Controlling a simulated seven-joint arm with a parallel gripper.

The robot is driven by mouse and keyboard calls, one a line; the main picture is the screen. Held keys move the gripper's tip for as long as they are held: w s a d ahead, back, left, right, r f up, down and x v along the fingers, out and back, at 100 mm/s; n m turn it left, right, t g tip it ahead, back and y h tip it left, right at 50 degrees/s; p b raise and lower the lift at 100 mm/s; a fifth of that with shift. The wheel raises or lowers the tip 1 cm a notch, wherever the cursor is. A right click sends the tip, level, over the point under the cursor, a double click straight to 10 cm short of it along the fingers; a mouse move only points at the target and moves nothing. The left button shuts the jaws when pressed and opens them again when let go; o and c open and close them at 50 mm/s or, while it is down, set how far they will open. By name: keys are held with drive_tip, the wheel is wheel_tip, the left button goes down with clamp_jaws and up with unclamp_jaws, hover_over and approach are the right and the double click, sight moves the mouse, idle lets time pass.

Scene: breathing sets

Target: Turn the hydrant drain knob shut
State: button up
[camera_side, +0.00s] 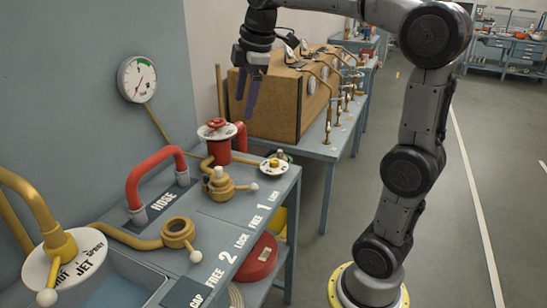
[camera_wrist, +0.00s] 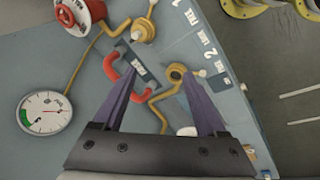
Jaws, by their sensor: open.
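A red hydrant-like post (camera_side: 218,148) stands at the back of the bench, with a white disc and a red knob (camera_side: 216,123) on top. It also shows at the top left of the wrist view (camera_wrist: 84,12). A smaller white dial (camera_side: 274,166) with a ball-ended lever sits to its right on the bench edge. I cannot tell for certain which of these is the drain knob. My gripper (camera_side: 247,95) is open and empty, raised above the bench's far end and apart from both. Its two purple fingers spread over the bench in the wrist view (camera_wrist: 157,72).
A red hose handle (camera_side: 150,170), brass fittings (camera_side: 218,187) and a yellow spray nozzle with a white disc (camera_side: 66,264) stand on the bench. A gauge (camera_side: 137,79) hangs on the wall. A brown box (camera_side: 282,105) sits on a table behind. Floor to the right is clear.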

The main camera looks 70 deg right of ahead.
drive_tip(key=w+d+f+g, duration=0.1)
drive_tip(key=w+d+f, duration=0.1)
drive_tip(key=w+d, duration=0.4)
drive_tip(key=m+g+y, duration=0.1)
drive_tip(key=m+g, duration=0.1)
drive_tip(key=m, duration=0.1)
hover_over(273, 160)
wheel_tip(273, 160, down, 14)
drive_tip(key=f, duration=0.1)
wheel_tip(273, 160, down, 13)
drive_tip(key=shift+r, duration=0.1)
clamp_jaws()
